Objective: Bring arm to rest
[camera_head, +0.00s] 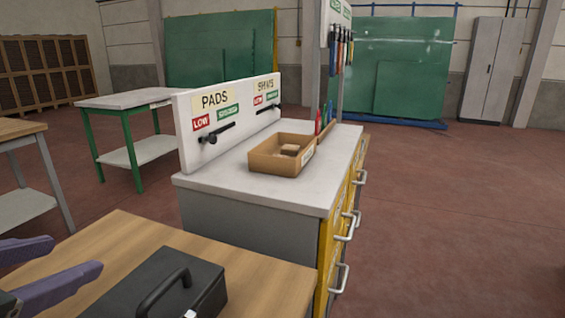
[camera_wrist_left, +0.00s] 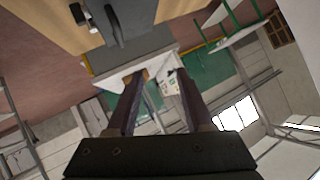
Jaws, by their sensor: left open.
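My left gripper (camera_head: 77,253) comes in at the lower left of the head view. Its two purple fingers are apart with nothing between them. They are above the left part of a wooden table (camera_head: 105,245). In the left wrist view the same gripper (camera_wrist_left: 160,74) shows its two dark fingers spread and empty, with the room appearing turned over behind them. A black case with a handle (camera_head: 165,285) lies on the wooden table, to the right of the fingers and apart from them. My right gripper is in neither view.
A grey-topped cabinet (camera_head: 335,180) with yellow drawers and protruding handles stands beyond the wooden table. On it are a cardboard tray (camera_head: 265,165) and an upright PADS/SHIMS board (camera_head: 185,140). A green-legged table (camera_head: 127,158) is behind left. Red floor (camera_head: 460,210) is clear at right.

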